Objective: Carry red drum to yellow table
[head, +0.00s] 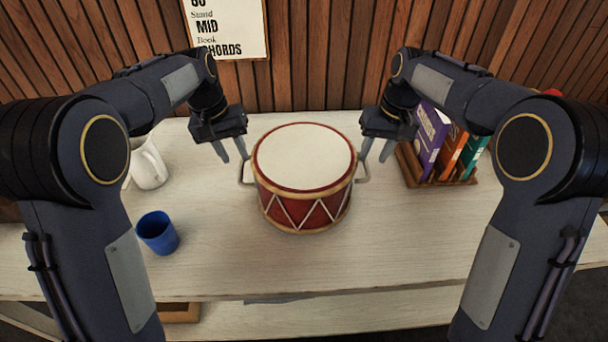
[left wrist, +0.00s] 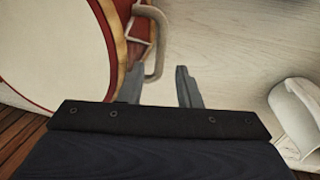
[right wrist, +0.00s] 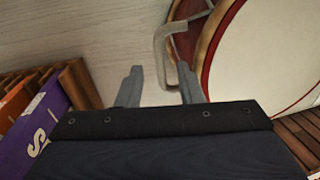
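The red drum (head: 304,210) stands upright on a pale wooden table (head: 240,270), with a white top, gold rims and a metal handle on each side. My left gripper (head: 232,150) is open just behind the drum's left handle. In the left wrist view my left gripper (left wrist: 160,85) has its fingers apart, with the handle (left wrist: 158,40) near the finger beside the drum. My right gripper (head: 376,150) is open by the right handle. In the right wrist view the handle (right wrist: 160,55) reaches between the spread fingers of my right gripper (right wrist: 160,85). No yellow table is in view.
A white jug (head: 148,165) and a blue cup (head: 157,233) stand left of the drum. A wooden rack with books (head: 440,150) stands to the right, close to my right gripper. A slatted wall with a poster (head: 228,25) is behind. The table front is clear.

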